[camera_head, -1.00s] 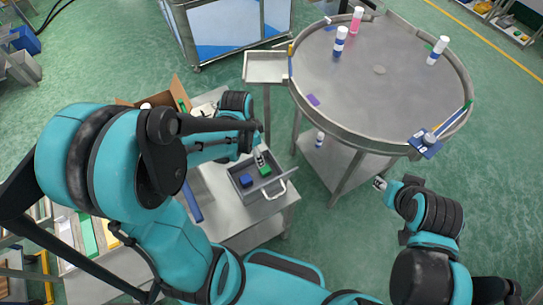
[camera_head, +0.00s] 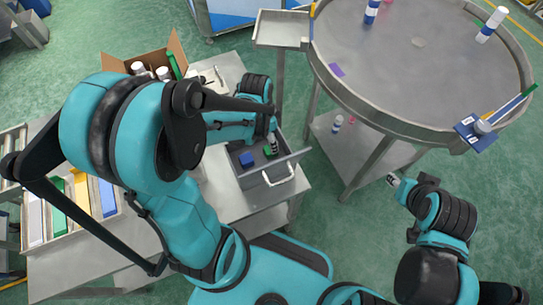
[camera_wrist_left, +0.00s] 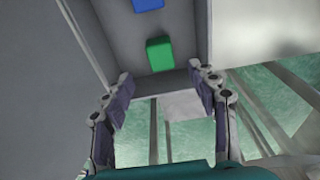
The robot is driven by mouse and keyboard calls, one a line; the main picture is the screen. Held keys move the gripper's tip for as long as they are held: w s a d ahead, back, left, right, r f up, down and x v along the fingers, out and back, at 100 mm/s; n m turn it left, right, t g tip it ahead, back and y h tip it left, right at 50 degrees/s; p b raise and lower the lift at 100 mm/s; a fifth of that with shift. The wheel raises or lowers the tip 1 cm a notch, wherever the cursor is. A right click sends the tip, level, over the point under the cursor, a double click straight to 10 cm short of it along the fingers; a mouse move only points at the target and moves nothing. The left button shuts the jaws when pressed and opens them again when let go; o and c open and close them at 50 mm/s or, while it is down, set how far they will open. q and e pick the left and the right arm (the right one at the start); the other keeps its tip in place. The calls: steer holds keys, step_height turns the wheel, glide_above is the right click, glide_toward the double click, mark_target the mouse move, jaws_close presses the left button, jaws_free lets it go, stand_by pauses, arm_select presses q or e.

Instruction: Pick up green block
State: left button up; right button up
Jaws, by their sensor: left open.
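The green block (camera_head: 268,152) lies in a grey open drawer-like box (camera_head: 258,181), beside a blue block (camera_head: 247,158). My left gripper (camera_head: 273,146) is over the box, close to the green block and partly covering it. In the left wrist view the green block (camera_wrist_left: 160,54) is between and beyond the open fingertips of my left gripper (camera_wrist_left: 160,88), apart from them, near the box wall. The blue block (camera_wrist_left: 148,4) is cut by the top edge there. My right gripper (camera_head: 392,180) hangs away from the box, near the round table, too small to judge.
The box has a raised wall and a white handle (camera_head: 281,178) at its front. A cardboard carton (camera_head: 178,45) with white-capped cans stands behind my left arm. A round metal table (camera_head: 415,75) with cans stands to the right. Green floor separates the tables.

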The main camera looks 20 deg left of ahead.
arm_select(q)
steer(key=f+b, duration=0.1)
steer(key=f, duration=0.1)
steer(key=f+b, duration=0.1)
steer(key=f, duration=0.2)
steer(key=f+b, duration=0.2)
steer(key=f, duration=0.1)
steer(key=shift+w+d+f, duration=0.15)
steer(key=shift+w+d, duration=0.05)
steer(key=shift+w, duration=0.2)
steer(key=c, duration=1.2)
